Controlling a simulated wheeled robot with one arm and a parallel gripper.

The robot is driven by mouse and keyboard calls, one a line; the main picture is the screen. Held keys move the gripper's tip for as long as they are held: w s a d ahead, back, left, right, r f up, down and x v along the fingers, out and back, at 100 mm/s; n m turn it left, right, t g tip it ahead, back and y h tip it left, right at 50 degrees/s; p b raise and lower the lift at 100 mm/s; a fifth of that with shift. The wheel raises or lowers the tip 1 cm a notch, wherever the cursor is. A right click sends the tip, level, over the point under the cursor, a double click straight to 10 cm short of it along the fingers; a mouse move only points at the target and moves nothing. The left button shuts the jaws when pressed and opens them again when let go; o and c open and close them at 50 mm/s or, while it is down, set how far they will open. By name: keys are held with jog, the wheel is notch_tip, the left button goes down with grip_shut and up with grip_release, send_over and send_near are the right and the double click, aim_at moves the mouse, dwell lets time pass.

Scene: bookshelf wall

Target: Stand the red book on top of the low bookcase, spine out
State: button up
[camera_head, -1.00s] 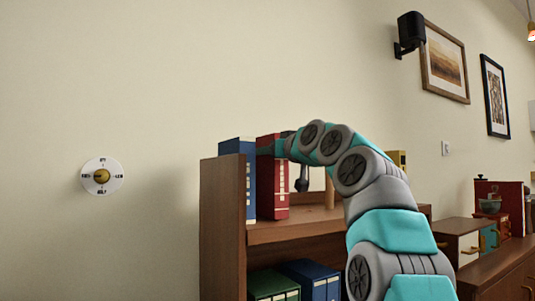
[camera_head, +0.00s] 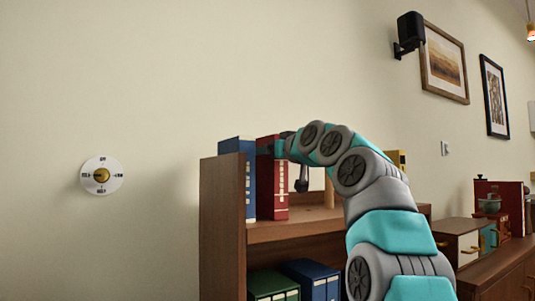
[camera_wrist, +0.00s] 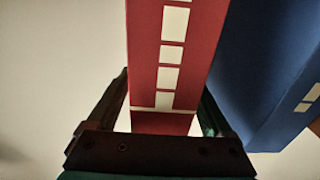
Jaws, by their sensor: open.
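The red book (camera_head: 272,180) stands upright on the upper board of the low bookcase (camera_head: 222,215), just right of a blue book. Its spine with white marks faces out. In the wrist view the red book (camera_wrist: 175,45) passes between the two fingers of my gripper (camera_wrist: 165,88), one finger on each side. The right finger lies between the red and blue books. My gripper is open; I cannot tell whether a finger touches the book. In the head view my gripper (camera_head: 281,147) is at the book's upper right, largely hidden by my arm.
The blue book (camera_head: 238,150) stands close to the red one and also shows in the wrist view (camera_wrist: 265,70). Green and blue volumes (camera_head: 305,277) fill the lower shelf. Right of the red book the board shows some bare room. A dial (camera_head: 102,175) is on the wall.

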jog(key=b+v, duration=0.2)
jog(key=v, duration=0.5)
jog(key=shift+s+d+b, duration=0.2)
jog(key=shift+s+b, duration=0.15)
dwell(0.5)
